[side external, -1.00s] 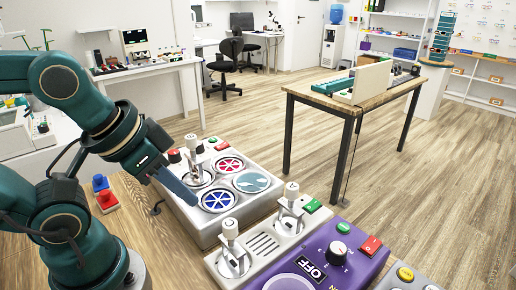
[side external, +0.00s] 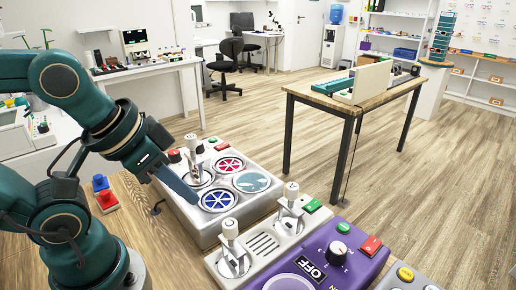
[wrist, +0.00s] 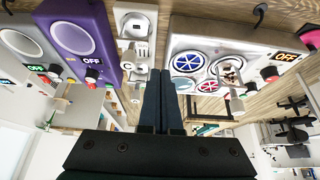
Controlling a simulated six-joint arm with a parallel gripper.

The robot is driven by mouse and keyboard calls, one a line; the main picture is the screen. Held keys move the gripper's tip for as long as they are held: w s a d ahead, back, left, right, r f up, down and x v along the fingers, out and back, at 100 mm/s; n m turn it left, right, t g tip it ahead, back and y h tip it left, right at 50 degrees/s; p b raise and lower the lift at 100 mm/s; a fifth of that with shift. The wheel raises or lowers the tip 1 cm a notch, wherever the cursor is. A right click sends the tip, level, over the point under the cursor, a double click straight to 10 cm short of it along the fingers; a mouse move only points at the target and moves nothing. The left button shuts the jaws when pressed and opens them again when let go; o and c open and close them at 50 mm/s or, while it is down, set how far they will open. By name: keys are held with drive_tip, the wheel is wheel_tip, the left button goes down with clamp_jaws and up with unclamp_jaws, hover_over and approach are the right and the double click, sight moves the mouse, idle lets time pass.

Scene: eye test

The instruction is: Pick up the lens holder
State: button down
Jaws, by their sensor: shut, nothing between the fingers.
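My gripper (side external: 188,198) is shut and empty, its long blue-grey fingers together, above the near left part of a white panel box (side external: 205,240). The shut fingers also show in the wrist view (wrist: 159,76), pointing away from the camera. The box top carries a blue-segmented disc (side external: 218,200), a red-segmented disc (side external: 230,165) and a pale blue disc (side external: 252,182). White upright holders stand on round plates: one on this box (side external: 192,146), two on the grey panel beside it (side external: 231,232) (side external: 290,193). I cannot tell which thing is the lens holder.
Red (side external: 106,200) and blue (side external: 100,183) push buttons sit left of the white box. A wooden table (side external: 352,108) stands farther back, with open floor around it.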

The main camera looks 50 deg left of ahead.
idle(0.4)
drive_tip(key=c, duration=0.5)
unclamp_jaws()
drive_tip(key=shift+c, duration=0.2)
